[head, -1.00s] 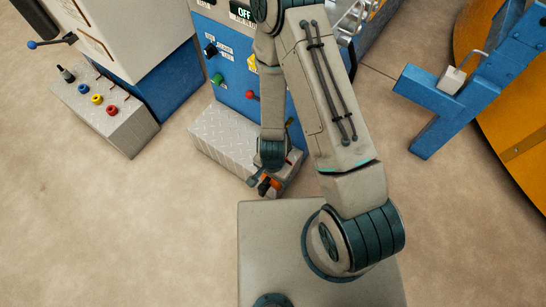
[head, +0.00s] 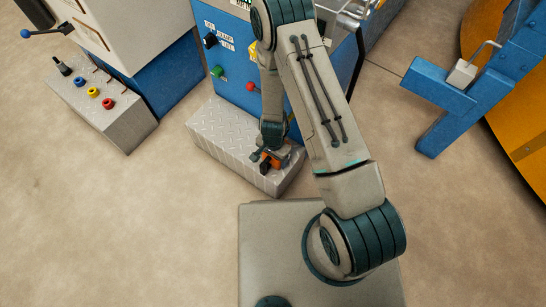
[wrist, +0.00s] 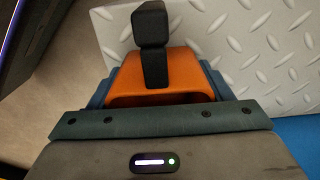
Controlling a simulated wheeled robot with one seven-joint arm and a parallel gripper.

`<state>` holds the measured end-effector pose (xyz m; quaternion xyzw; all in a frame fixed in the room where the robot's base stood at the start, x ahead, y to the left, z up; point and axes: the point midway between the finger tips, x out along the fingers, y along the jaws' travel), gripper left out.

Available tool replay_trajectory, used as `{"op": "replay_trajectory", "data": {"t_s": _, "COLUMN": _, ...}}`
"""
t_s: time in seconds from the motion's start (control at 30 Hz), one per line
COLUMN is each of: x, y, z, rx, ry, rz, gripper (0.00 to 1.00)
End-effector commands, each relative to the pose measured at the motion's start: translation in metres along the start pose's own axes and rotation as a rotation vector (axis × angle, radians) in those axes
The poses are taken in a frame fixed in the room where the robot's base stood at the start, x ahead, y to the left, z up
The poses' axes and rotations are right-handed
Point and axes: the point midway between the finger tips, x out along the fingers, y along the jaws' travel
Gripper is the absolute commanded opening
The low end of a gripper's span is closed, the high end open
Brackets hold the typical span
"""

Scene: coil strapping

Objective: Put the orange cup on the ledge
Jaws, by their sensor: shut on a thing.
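In the head view my gripper (head: 266,159) is small and shut on the orange cup (head: 277,160), above the front right part of the ledge. The ledge (head: 222,140) is a grey diamond-plate step at the foot of the blue machine. Its plate surface (wrist: 245,45) also shows right behind the cup in the wrist view. I cannot tell whether the cup touches the plate.
The blue machine panel (head: 230,60) with knobs rises behind the ledge. A grey box with coloured buttons (head: 105,105) stands at the left. A blue steel frame (head: 440,95) and a large orange round part (head: 525,130) are at the right. The left part of the ledge is clear.

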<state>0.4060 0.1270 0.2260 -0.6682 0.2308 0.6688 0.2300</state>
Motion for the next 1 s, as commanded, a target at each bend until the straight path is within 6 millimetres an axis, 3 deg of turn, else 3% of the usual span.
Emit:
{"op": "replay_trajectory", "data": {"t_s": 0.27, "x": 0.002, "y": -0.001, "z": 0.000, "rx": -0.001, "ry": 0.001, "rz": -0.001, "gripper": 0.49}}
{"op": "replay_trajectory", "data": {"t_s": 0.3, "x": 0.001, "y": -0.001, "z": 0.000, "rx": -0.001, "ry": 0.001, "rz": -0.001, "gripper": 0.81}}
{"op": "replay_trajectory", "data": {"t_s": 0.37, "x": 0.001, "y": -0.001, "z": 0.000, "rx": -0.001, "ry": 0.001, "rz": -0.001, "gripper": 0.94}}
{"op": "replay_trajectory", "data": {"t_s": 0.73, "x": -0.006, "y": -0.001, "z": 0.000, "rx": -0.001, "ry": 0.001, "rz": -0.002, "gripper": 0.94}}
{"op": "replay_trajectory", "data": {"t_s": 1.0, "x": -0.060, "y": -0.001, "z": -0.001, "rx": -0.002, "ry": 0.002, "rz": -0.004, "gripper": 0.94}}
